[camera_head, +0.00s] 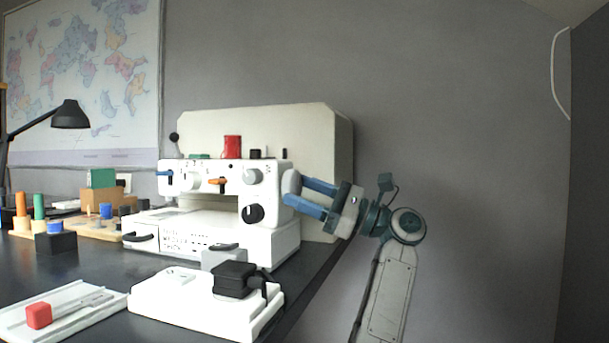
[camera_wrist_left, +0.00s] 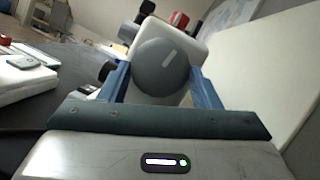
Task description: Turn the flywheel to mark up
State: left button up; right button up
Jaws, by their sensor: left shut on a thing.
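The white sewing machine (camera_head: 272,218) stands on the dark desk. Its grey round flywheel (camera_head: 291,184) is on the machine's right end. In the left wrist view the flywheel (camera_wrist_left: 160,78) faces the camera, and its short white mark (camera_wrist_left: 169,57) lies near the upper rim, slanting up to the right. My left gripper (camera_head: 296,191) reaches in from the right, and its two blue fingers are shut on the flywheel, one on each side, as the wrist view also shows. My right gripper is in neither view.
A white block with a black pedal-like part (camera_head: 233,279) stands in front of the machine. A white tray with a red knob (camera_head: 39,315) is at front left. A cream panel (camera_head: 330,135) stands behind the machine. Right of the desk edge is free room.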

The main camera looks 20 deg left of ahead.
pick_arm(q)
jog(key=shift+w+n+g+h+p, duration=0.1)
jog(key=shift+n+g+h+p, duration=0.2)
jog(key=shift+n+g+p, duration=0.8)
jog(key=shift+n+t, duration=0.4)
jog(key=o, duration=1)
